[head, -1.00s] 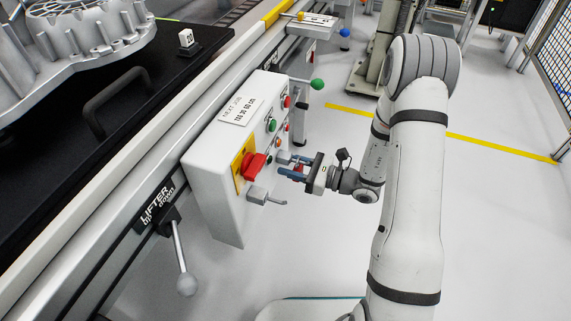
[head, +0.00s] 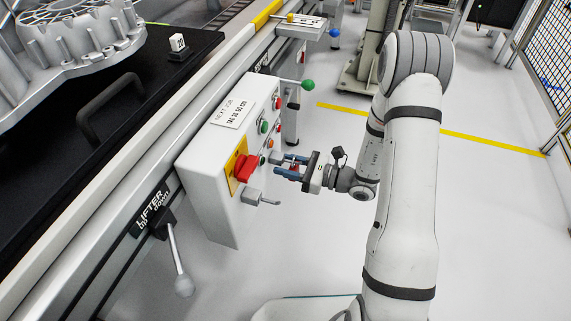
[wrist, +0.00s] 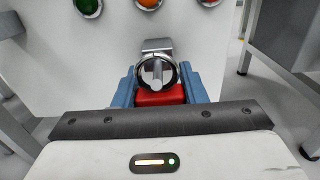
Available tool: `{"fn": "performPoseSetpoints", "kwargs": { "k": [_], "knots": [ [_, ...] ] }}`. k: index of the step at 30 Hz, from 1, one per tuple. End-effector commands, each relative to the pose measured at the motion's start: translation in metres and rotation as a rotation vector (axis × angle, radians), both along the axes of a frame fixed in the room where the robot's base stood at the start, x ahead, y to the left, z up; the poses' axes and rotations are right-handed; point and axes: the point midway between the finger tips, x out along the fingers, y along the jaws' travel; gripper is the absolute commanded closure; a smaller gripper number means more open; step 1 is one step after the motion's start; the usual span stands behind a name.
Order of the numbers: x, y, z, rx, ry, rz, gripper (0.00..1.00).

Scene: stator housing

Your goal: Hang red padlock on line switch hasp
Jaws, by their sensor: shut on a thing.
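My gripper (head: 287,167) is at the front of the grey control box, right of the red switch handle (head: 245,167) on its yellow plate. In the wrist view, the blue fingers of my gripper (wrist: 159,88) are shut on the red padlock (wrist: 160,97). The padlock's round steel shackle (wrist: 171,76) points toward the box. A bent metal hasp (wrist: 157,45) shows just beyond and above it, overlapping the shackle in the picture. Whether the shackle is around the hasp or only in front of it, I cannot tell. The fingers mostly hide the padlock in the head view.
The control box (head: 205,190) carries several coloured buttons and a label. A grey hook (head: 263,199) sticks out below the red switch. A lifter lever (head: 177,260) stands at lower left, and a green-knobbed lever (head: 308,86) above my gripper. Floor to the right is open.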

Motion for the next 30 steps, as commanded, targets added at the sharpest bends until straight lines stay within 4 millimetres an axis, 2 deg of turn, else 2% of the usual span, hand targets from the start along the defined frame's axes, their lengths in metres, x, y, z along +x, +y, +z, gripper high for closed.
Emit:
{"fn": "performPoseSetpoints", "kwargs": {
  "k": [15,26,30],
  "knots": [
    [-0.009,-0.025,0.001,0.0,0.001,-0.002,0.87],
    [-0.01,-0.027,0.001,0.001,0.0,0.0,0.87],
    [-0.012,-0.035,0.002,0.0,0.001,-0.002,0.87]
  ]
}}
